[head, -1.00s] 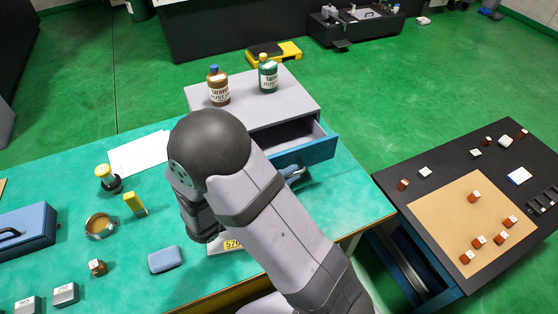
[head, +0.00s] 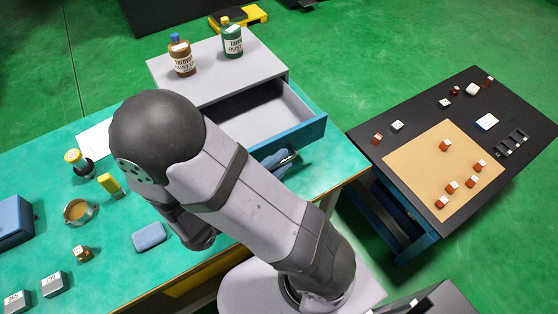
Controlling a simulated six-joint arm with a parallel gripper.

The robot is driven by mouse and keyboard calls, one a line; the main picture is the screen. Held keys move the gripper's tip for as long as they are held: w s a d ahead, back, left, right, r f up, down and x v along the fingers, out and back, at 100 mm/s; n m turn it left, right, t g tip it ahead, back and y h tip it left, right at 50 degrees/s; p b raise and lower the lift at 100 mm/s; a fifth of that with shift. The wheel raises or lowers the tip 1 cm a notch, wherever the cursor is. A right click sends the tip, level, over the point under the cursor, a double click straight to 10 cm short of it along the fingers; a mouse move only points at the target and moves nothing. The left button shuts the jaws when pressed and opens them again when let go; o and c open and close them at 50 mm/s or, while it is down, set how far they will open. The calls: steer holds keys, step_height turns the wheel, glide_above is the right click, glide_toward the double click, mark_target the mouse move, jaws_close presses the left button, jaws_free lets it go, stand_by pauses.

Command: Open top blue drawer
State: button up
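The grey cabinet (head: 205,75) stands on the green bench. Its top drawer has a blue front (head: 302,137) and is pulled well out, with its empty grey inside (head: 262,115) showing. My arm covers the left part of the drawer front. The end of my gripper (head: 285,160) seems to show as a small blue and dark part just past my arm, close to the near side of the drawer front. The rest of the gripper is hidden behind my arm. I cannot tell whether its fingers touch or hold the handle.
A brown bottle (head: 182,57) and a green bottle (head: 231,39) stand on the cabinet. A blue-grey block (head: 150,236), a tape roll (head: 78,211) and a yellow item (head: 110,185) lie on the bench at left. A dark table (head: 372,155) with small blocks stands at right.

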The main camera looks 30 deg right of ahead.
steer(key=shift+a, duration=0.1)
steer(key=shift+b+v, duration=0.5)
steer(key=shift+v, duration=3.1)
steer(key=shift+r, duration=0.15)
steer(key=s+d+f+m+g+y+p, duration=0.2)
steer(key=s+f+m+g+y+p, duration=0.15)
steer(key=s+m+g+y, duration=0.4)
steer(key=w+a+r+m+t+y+p, duration=0.1)
steer(key=w+a+r+m+t+y, duration=0.1)
steer(key=w+y, duration=0.4)
steer(key=shift+a+m+y, duration=0.45)
steer(key=shift+a+y, duration=0.1)
steer(key=shift+a, duration=0.35)
steer(key=shift+d, duration=0.1)
